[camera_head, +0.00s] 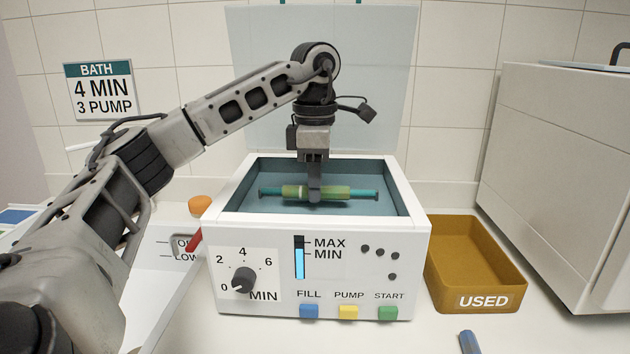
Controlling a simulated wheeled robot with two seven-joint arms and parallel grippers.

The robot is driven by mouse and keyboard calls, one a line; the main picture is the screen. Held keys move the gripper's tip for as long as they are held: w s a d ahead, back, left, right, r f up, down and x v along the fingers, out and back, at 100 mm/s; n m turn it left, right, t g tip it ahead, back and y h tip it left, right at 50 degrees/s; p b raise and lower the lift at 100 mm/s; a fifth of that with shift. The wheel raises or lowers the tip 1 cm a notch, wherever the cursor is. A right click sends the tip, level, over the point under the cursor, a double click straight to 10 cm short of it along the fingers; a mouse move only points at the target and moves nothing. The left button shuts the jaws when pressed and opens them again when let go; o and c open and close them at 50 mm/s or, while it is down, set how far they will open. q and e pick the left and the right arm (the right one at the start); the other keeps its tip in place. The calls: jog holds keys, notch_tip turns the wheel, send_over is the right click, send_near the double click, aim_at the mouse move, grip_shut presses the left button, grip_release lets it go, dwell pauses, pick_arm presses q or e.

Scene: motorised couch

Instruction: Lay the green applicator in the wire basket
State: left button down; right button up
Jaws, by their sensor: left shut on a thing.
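The green applicator (335,192) is a level rod with a thick green middle and thin teal ends, lying left to right in the picture. My left gripper (315,192) points straight down and is shut on its middle. Both are at the open top of the white bath unit (320,232), over its teal interior. I cannot tell how far the applicator is above the bottom. I cannot make out a wire basket; the bath's front wall hides the lower interior.
The bath's pale lid (390,90) stands raised behind it. An ochre tray marked USED (475,300) is at the right, beside a large white appliance (560,170). The front panel has a dial (243,280) and coloured buttons. A blue object (468,342) lies at the front edge.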

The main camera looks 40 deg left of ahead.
jog(key=shift+f, duration=0.15)
pick_arm(q)
jog(key=c, duration=1.2)
grip_release()
pick_arm(e)
jog(key=shift+d, duration=0.1)
pick_arm(q)
jog(key=shift+r, duration=0.1)
notch_tip(320, 180, up, 16)
jog(key=p, duration=0.8)
pick_arm(e)
jog(key=r, duration=0.1)
jog(key=d+r, duration=0.1)
jog(key=r, duration=0.1)
jog(key=shift+s+d+r+g+h, duration=0.2)
jog(key=shift+s+g+h, duration=0.05)
jog(key=shift+g+h, duration=0.05)
jog(key=shift+a, duration=0.1)
